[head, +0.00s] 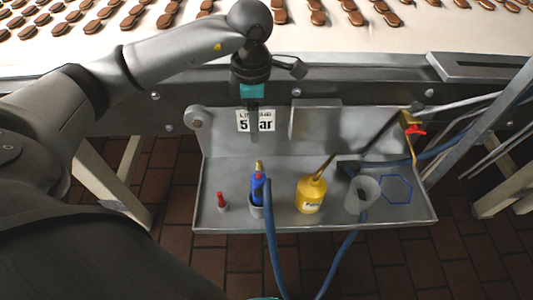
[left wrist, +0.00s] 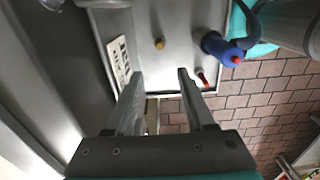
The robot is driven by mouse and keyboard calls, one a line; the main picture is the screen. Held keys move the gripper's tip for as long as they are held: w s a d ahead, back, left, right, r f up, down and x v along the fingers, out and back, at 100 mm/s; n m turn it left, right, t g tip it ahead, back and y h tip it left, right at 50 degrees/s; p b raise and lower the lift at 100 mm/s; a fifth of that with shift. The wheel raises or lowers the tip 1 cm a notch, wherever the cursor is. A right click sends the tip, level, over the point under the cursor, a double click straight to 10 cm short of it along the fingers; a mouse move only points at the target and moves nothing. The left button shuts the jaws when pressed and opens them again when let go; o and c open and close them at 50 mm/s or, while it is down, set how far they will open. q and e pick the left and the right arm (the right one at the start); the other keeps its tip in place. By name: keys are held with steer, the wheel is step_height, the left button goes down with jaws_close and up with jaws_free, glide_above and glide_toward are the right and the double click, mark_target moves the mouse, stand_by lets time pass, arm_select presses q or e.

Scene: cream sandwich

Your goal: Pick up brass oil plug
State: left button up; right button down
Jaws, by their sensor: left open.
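The brass oil plug (left wrist: 159,43) is a small yellowish round piece on the grey metal tray (left wrist: 180,15) in the left wrist view. In the head view a small brass-coloured tip (head: 259,165) shows just behind the blue nozzle, which seems to hide part of it. My left gripper (head: 254,137) hangs in front of the tray's back wall, above the tray floor. Its two fingers (left wrist: 158,75) are apart with nothing between them in the left wrist view, and the plug lies beyond their tips. My right gripper does not show.
The blue nozzle (head: 258,190) with its hose stands close to the plug. A small red-topped piece (head: 222,202) is left of it. A yellow oil can (head: 311,194), a clear cup (head: 361,194) and a blue hexagon outline (head: 397,189) are right. A conveyor (head: 390,45) with biscuits runs behind.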

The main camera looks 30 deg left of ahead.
arm_select(q)
steer(key=b, duration=0.3)
glide_above(259, 162)
step_height(259, 162, down, 9)
steer(key=shift+f+b, duration=0.8)
steer(key=shift+f, duration=1.05)
steer(key=shift+f+b, duration=0.35)
steer(key=shift+f, duration=0.65)
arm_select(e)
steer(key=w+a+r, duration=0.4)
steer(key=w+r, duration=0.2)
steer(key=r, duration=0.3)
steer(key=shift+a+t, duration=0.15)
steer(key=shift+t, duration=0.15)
arm_select(q)
steer(key=shift+c, duration=0.2)
jaws_close()
